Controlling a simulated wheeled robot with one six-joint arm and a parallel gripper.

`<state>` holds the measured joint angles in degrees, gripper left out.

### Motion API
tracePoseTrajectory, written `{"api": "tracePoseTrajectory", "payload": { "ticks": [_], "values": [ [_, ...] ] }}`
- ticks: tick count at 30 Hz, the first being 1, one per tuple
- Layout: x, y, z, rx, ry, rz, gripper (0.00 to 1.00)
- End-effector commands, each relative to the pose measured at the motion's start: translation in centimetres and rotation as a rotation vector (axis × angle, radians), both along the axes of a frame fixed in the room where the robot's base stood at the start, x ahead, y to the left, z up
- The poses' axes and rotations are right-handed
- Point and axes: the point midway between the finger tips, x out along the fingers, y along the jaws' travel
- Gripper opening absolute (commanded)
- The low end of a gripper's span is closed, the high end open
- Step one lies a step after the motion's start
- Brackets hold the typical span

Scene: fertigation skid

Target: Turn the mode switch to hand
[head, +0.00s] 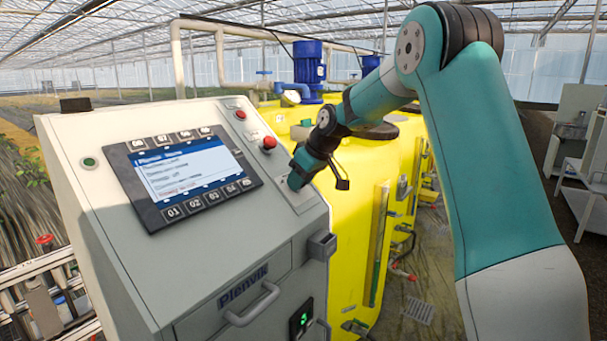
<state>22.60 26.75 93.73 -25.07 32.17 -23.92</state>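My gripper (295,182) reaches down to the right side of the sloped grey control panel (130,245). It is at or just above a pale plate (304,203) on the panel. No mode switch can be made out; the gripper may be hiding it. The fingers are small and dark here, so I cannot tell whether they are open, shut or holding something.
A screen with keys (185,175) is left of my gripper. A red mushroom button (269,143) and a small red button (240,114) are close behind it. Yellow tanks (350,240) stand right of the cabinet. A drawer handle (252,305) projects in front.

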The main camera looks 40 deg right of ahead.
Motion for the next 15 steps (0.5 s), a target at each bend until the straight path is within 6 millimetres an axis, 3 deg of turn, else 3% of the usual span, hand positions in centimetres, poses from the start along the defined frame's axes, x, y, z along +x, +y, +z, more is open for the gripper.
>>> {"api": "tracePoseTrajectory", "payload": {
  "ticks": [7, 15],
  "values": [
    [-1.5, -0.7, 2.5, -0.003, -0.005, -0.003, 0.35],
    [-5.0, -2.0, 8.5, -0.003, -0.006, -0.003, 0.35]
  ]
}}
